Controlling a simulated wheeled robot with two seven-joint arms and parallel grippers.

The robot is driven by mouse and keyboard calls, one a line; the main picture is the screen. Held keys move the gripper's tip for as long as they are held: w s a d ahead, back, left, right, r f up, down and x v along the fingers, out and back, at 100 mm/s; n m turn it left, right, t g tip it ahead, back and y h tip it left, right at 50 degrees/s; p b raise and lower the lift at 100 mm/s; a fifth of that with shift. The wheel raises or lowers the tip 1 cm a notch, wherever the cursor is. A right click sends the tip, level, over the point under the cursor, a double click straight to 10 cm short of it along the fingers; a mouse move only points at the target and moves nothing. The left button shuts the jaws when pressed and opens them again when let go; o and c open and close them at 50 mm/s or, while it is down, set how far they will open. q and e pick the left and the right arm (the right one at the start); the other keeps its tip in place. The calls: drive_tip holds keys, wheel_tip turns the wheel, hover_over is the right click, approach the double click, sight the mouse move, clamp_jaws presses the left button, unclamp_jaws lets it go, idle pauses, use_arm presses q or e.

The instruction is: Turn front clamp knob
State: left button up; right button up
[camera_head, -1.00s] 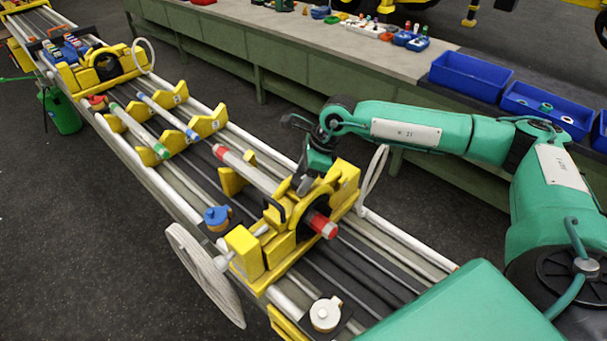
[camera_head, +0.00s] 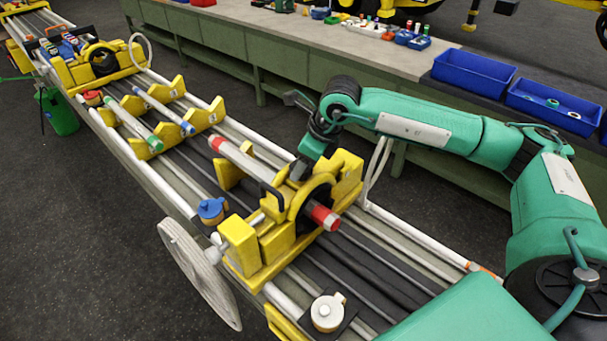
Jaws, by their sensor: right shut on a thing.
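The front clamp (camera_head: 268,252) is a yellow block assembly with a dark round opening, standing across the rails. A grey tube with red ends (camera_head: 250,166) passes through it. My left gripper is not in view.
A large pale handwheel (camera_head: 199,272) stands at the clamp's near side. A blue-capped part (camera_head: 212,209) and a white round part (camera_head: 327,313) sit on the rails. Yellow V-supports (camera_head: 205,118) stand farther back. Blue bins (camera_head: 472,76) line the bench behind my arm.

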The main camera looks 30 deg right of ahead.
use_arm(q)
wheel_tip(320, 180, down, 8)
drive_tip(key=b, duration=0.7)
use_arm(e)
drive_tip(key=m, duration=0.2)
drive_tip(key=m+h, duration=0.2)
drive_tip(key=m, duration=0.1)
drive_tip(key=shift+a+f+m+t, duration=0.2)
drive_tip(key=shift+f+m+t, duration=0.1)
drive_tip(key=shift+t, duration=0.1)
drive_tip(key=m+h+b, duration=0.1)
drive_tip(key=m+b, duration=0.1)
drive_tip(key=shift+r+m, duration=0.1)
drive_tip(key=shift+m, duration=0.2)
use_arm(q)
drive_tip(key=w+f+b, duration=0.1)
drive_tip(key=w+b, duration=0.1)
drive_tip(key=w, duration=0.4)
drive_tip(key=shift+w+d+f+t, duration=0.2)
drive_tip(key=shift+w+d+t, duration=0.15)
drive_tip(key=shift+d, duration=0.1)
use_arm(e)
drive_tip(key=shift+a+r+m+h, duration=0.15)
drive_tip(key=shift+m+h, duration=0.55)
drive_tip(key=shift+m, duration=1)
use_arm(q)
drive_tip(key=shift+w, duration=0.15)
use_arm(e)
drive_tip(key=o, duration=1)
